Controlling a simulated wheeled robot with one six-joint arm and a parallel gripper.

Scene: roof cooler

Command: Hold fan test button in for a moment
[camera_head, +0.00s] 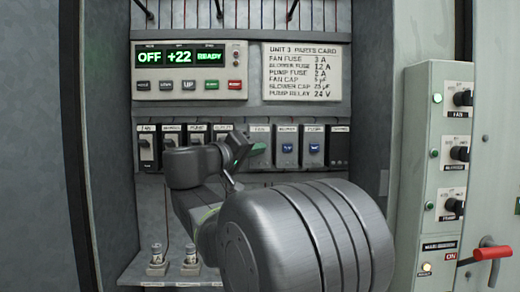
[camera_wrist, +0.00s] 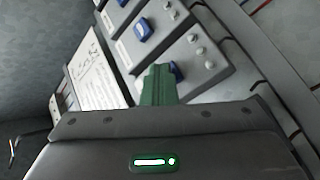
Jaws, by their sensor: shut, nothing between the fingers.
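The fan unit (camera_head: 260,131) is the leftmost of three labelled units with blue buttons in the lower row of the cabinet. My gripper (camera_head: 258,149) is shut and empty, with its green fingertips in front of this unit, covering its button in the head view. In the wrist view, the closed fingers (camera_wrist: 158,72) point at a blue button (camera_wrist: 177,70), which shows partly behind their right edge. This appears to be the fan button. I cannot tell whether the tips touch it or whether it is pressed in.
The blower button (camera_head: 287,148) and pump button (camera_head: 314,148) sit close to the right. Black breakers (camera_head: 147,146) stand to the left. Above are a display panel (camera_head: 190,70) and a parts card (camera_head: 302,72). A control box with a red handle (camera_head: 490,254) stands at the right.

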